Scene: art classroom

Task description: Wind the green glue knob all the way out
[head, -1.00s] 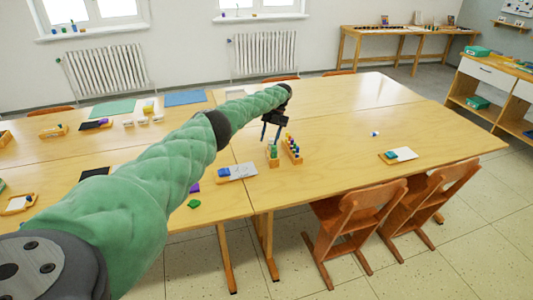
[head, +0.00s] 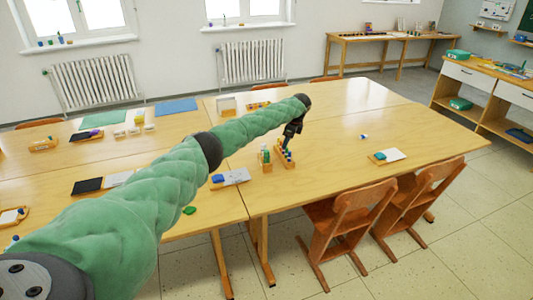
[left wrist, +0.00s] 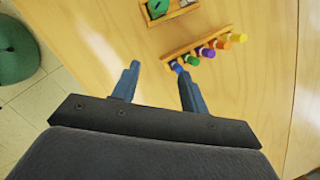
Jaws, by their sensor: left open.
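A wooden holder (head: 267,167) with green-topped items stands on the table. In the left wrist view, a green piece (left wrist: 158,8) sits in a wooden holder at the top edge, partly cut off; I cannot tell its exact shape. Beside it is a wooden rack (left wrist: 178,52) with a row of coloured knobs, including a green knob (left wrist: 208,53). My left gripper (head: 288,145) is by this rack in the head view. In the left wrist view its fingers (left wrist: 158,68) are apart and empty, the right finger close to the rack's blue end. My right gripper is not in view.
A tray with a white pad and blue item (head: 232,177) lies left of the holders. Another small tray (head: 388,156) and a small blue-white piece (head: 363,137) lie to the right. Bare table surrounds them. Chairs (head: 345,225) stand at the front edge.

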